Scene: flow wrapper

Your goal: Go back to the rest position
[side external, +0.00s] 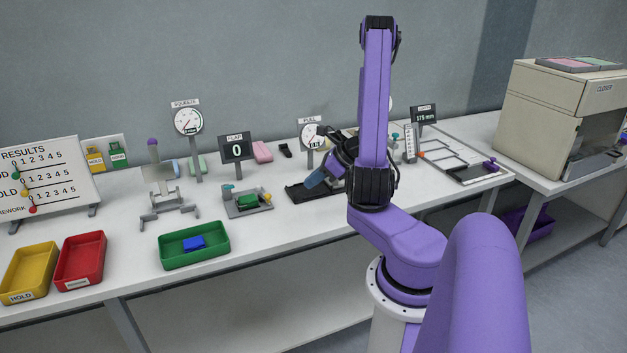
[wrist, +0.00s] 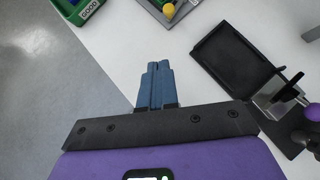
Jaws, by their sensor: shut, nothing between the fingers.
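My gripper (side external: 316,178) is above the bench beside a black tray-like fixture, partly in front of it in the side external view. In the wrist view its blue fingers (wrist: 156,82) are together with nothing between them. My gripper points down over the bench's front edge, with the grey floor to the left of the fingers. No object is in contact with the fingertips in the wrist view.
The black fixture (wrist: 232,62) lies right of the fingers, with a metal clamp part (wrist: 278,98) beside it. A green bin (side external: 194,258) holds a blue packet (side external: 194,243). Red (side external: 80,272) and yellow bins (side external: 30,285) stand left. Gauges stand behind.

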